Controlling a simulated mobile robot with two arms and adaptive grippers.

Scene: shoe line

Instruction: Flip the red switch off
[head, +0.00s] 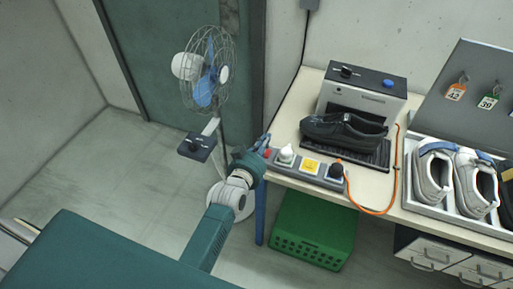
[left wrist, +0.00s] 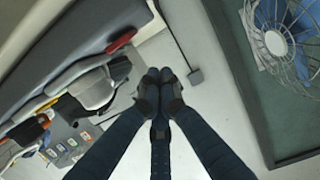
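A grey power strip (head: 309,168) lies along the left front edge of the table. The red switch (head: 267,153) is at its left end, partly behind my left gripper; it also shows in the left wrist view (left wrist: 122,41), as a red rocker. My left gripper (head: 264,142) is right beside that end of the strip. In the left wrist view its dark fingers (left wrist: 160,88) meet at the tips with nothing visible between them. The red switch is up and left of the tips there; I cannot tell whether they touch. My right gripper is out of view.
A dark shoe (head: 343,131) sits at a grey machine (head: 362,93). A standing fan (head: 208,72) is left of the table, and a green crate (head: 313,228) is underneath.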

